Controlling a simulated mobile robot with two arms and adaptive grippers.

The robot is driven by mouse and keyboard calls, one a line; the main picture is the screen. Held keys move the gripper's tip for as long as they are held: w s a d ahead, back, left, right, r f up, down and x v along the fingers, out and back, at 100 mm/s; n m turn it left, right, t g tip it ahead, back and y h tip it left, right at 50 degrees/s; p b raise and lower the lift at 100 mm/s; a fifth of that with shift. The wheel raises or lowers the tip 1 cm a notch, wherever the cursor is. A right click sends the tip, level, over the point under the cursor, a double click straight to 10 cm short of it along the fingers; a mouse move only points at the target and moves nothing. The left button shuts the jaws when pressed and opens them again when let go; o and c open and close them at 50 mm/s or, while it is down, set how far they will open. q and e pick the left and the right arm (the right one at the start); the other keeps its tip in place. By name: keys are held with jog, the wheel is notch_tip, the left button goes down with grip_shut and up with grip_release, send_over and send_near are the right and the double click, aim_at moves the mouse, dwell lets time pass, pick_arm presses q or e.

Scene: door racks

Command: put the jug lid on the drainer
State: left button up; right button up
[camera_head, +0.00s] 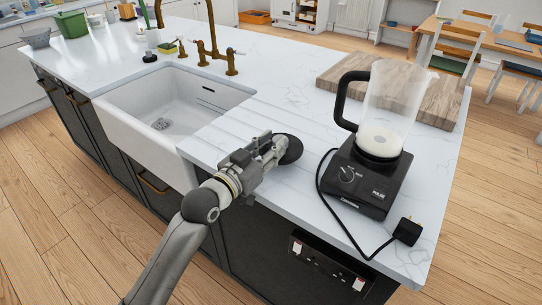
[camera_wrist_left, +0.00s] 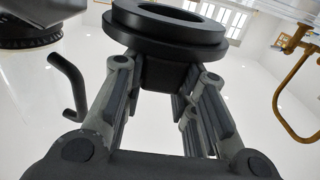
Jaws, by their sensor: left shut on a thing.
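The jug lid (camera_head: 291,149), a round black disc, is held in my left gripper (camera_head: 270,150) to the right of the sink. In the left wrist view the gripper's fingers (camera_wrist_left: 160,95) are shut on the block under the lid's black ring (camera_wrist_left: 165,30). The lid is over the counter's front part; I cannot tell its exact height. The drainer shows as faint grooves (camera_head: 243,117) in the white worktop, between the sink and the blender. The lid is on its near side. My right gripper is not in view.
A blender with a clear, lidless jug (camera_head: 392,100) on a black base (camera_head: 365,180) stands right of the lid, its cable running around its left side. A wooden board (camera_head: 440,100) lies behind it. The white sink (camera_head: 165,105) and brass tap (camera_head: 213,50) are to the left.

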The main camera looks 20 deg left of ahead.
pick_arm(q)
jog(key=shift+f, duration=1.5)
jog(key=shift+f, duration=0.2)
jog(key=o, duration=1)
jog(key=shift+r, duration=0.1)
jog(key=shift+s, duration=0.15)
jog(key=shift+b+v, duration=0.75)
jog(key=shift+v, duration=5.1)
